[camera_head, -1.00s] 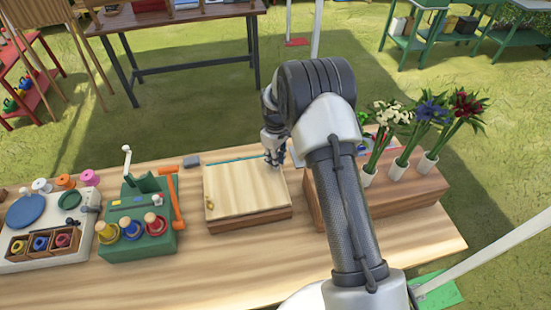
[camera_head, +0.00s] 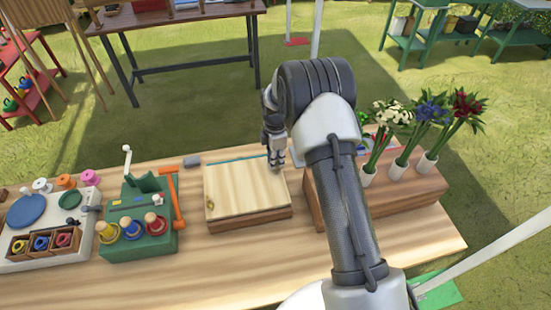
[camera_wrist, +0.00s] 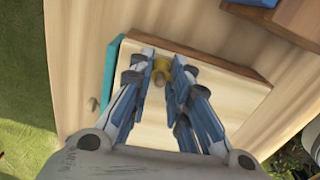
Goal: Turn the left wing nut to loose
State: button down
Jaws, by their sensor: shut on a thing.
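The wooden press board (camera_head: 245,185) lies flat on the table, and it also shows in the wrist view (camera_wrist: 205,80). My gripper (camera_head: 276,166) points down at the board's far right corner. In the wrist view its two blue-grey fingers (camera_wrist: 161,68) are shut on a brass-yellow wing nut (camera_wrist: 161,64), one finger on each side. The fingers partly hide this nut, and its wings are hard to make out. Another small brass wing nut (camera_head: 210,205) is at the board's front left corner, clear of my gripper.
Right of the board stands a wooden block (camera_head: 400,195) with several flowers in white cups. To the left are a green stand (camera_head: 135,240) with corked jars, an orange hammer (camera_head: 176,203) and a white tray (camera_head: 50,257). Bare table (camera_head: 225,265) lies in front.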

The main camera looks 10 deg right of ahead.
jog(key=n, duration=0.4)
jog(key=shift+n, duration=0.3)
jog(key=n, duration=0.3)
jog(key=shift+n, duration=0.4)
jog(key=n, duration=0.3)
jog(key=shift+n+p, duration=0.4)
jog(key=shift+n, duration=1.6)
